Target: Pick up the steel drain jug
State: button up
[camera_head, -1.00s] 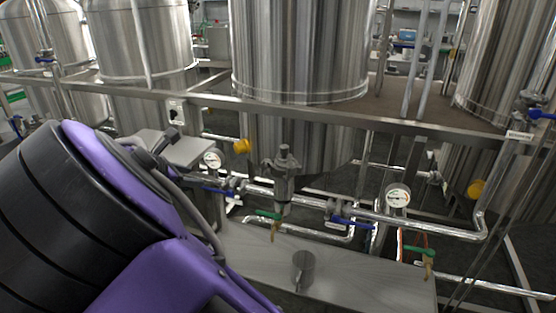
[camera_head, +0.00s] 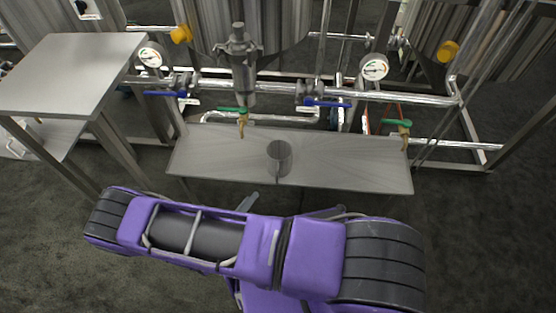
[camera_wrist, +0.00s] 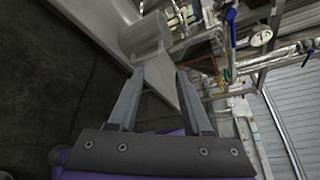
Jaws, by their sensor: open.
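The steel drain jug (camera_head: 279,157) stands upright on a low metal bench (camera_head: 340,163), a little below and right of a drain tap with a green handle. In the wrist view the jug (camera_wrist: 146,36) shows beyond my fingertips, toward the upper left. My gripper (camera_wrist: 160,78) is open and empty, its two fingers apart and short of the jug. In the head view my purple arm lies in front of the bench and hides most of the gripper; only parts of it (camera_head: 292,207) show near the bench's front edge.
Steel pipes with blue-handled valves (camera_head: 325,103) and pressure gauges (camera_head: 374,67) run behind the bench. Two green-handled taps overhang it, one behind the jug and one (camera_head: 397,125) at the right. A taller metal table (camera_head: 75,70) stands at the left. The bench top beside the jug is clear.

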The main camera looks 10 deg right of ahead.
aim_at(278, 164)
jog(key=x, duration=1.6)
jog(key=shift+w+d+f, duration=0.1)
jog(key=shift+w+d, duration=0.1)
jog(key=shift+d, duration=0.15)
grip_shut()
dwell(0.6)
